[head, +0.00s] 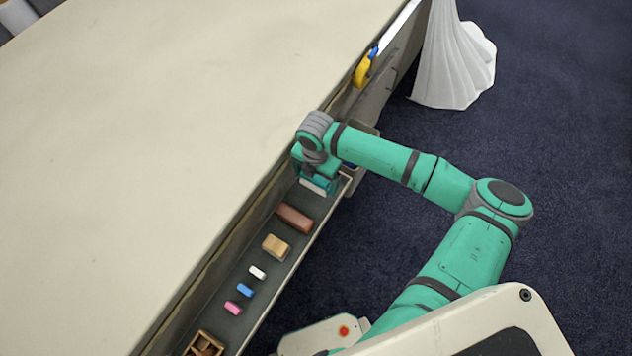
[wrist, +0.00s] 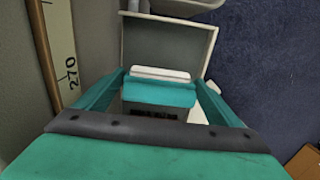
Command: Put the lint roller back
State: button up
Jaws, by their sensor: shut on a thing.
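My gripper (head: 316,180) is at the far end of a long grey drawer or tray (head: 240,322) along the table's side. In the wrist view my gripper (wrist: 160,92) is shut on a pale white piece, which I take to be the lint roller (wrist: 160,74). Only a white strip of it shows past the teal fingers. It also shows as a white strip under the gripper in the head view (head: 313,187). The rest of it is hidden, and I cannot tell whether it touches the tray floor. The tray's end wall (wrist: 205,45) is just beyond it.
In the tray lie a brown block (head: 294,217), a tan block (head: 276,247), small white (head: 257,272), blue (head: 245,290) and pink (head: 233,308) pieces, and a wooden divided box (head: 204,345). A yellow-and-blue object (head: 364,70) is farther along. A measuring strip (wrist: 62,50) runs along the left.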

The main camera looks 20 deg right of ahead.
jog(key=shift+s+f, duration=0.1)
jog(key=shift+f, duration=1.15)
jog(key=shift+f, duration=0.1)
jog(key=o, duration=0.7)
jog(key=shift+s, duration=0.1)
jog(key=shift+o, duration=0.2)
notch_tip(320, 180, up, 12)
jog(key=shift+r, duration=0.15)
